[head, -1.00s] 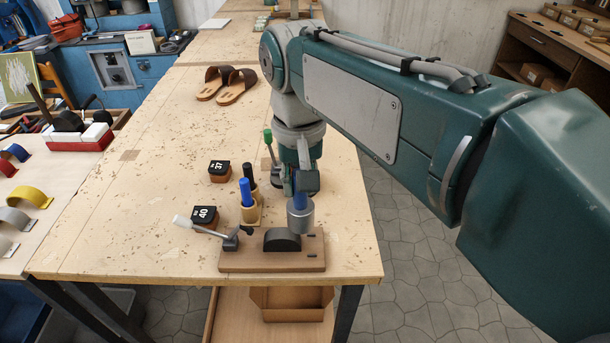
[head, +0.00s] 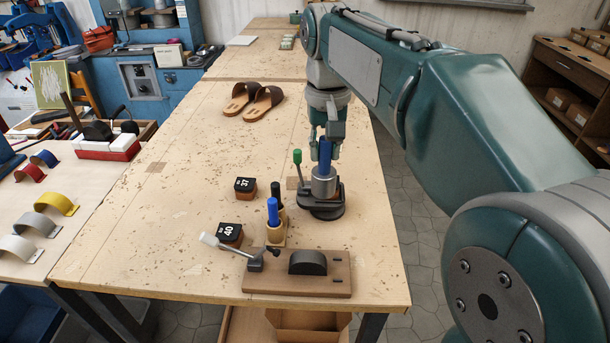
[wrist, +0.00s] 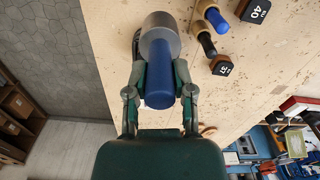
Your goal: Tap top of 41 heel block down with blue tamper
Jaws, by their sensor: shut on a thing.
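The blue tamper (head: 324,188) has a blue handle and a thick grey cylindrical head. My gripper (head: 325,150) is shut on its blue handle, with the head pointing down. In the wrist view my gripper (wrist: 160,85) has a finger on each side of the handle, and the tamper's head (wrist: 160,38) is beyond them. In the head view the head overlaps a round black stand (head: 322,212) with a green-knobbed lever (head: 297,158). Whether they touch is unclear. I see no block marked 41; the tamper may hide it. Two black-topped blocks read 40 (head: 229,234) and 37 (head: 245,187).
A wooden board (head: 258,283) with a black dome and a white-tipped lever lies at the table's front edge. Sandals (head: 254,101) lie farther back. The table's left middle is clear.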

